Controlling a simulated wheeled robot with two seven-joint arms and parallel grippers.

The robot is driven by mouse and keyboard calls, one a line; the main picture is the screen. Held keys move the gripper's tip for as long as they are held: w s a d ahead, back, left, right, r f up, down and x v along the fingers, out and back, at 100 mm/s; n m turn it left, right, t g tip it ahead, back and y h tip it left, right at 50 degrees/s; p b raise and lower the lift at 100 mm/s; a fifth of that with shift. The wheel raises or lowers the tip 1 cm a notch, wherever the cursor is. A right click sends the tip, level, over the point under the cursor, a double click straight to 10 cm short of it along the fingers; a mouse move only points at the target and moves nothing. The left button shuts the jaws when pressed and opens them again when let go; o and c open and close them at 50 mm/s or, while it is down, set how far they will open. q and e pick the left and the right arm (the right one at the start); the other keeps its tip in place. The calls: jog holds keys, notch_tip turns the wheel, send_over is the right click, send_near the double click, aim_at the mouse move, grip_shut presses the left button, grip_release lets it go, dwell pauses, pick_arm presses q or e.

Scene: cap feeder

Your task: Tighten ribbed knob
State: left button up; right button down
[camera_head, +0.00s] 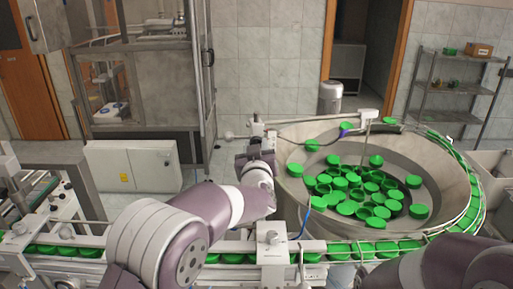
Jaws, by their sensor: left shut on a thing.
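My left arm comes in from the lower left, and its gripper (263,138) is at the left rim of the feeder bowl. The gripper is shut on the ribbed knob at the left end of a thin metal bar (315,120) that crosses above the back of the bowl. The knob is small here and mostly hidden by the fingers, so its ribs and how far it is turned do not show. My right arm (455,265) shows only as a dark link at the lower right; its gripper is out of view.
The round metal bowl (425,160) holds many loose green caps (372,188). A conveyor with green caps (340,251) runs along the front. A white box (134,166) and a glass-sided machine (140,80) stand at the left. A shelf (455,90) stands back right.

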pick_arm(q)
jog(key=o, duration=1)
jog(key=shift+o, duration=0.2)
jog(key=shift+s, duration=0.1)
jog(key=s+b, duration=0.6)
jog(key=s, duration=0.6)
jog(key=shift+s, duration=0.25)
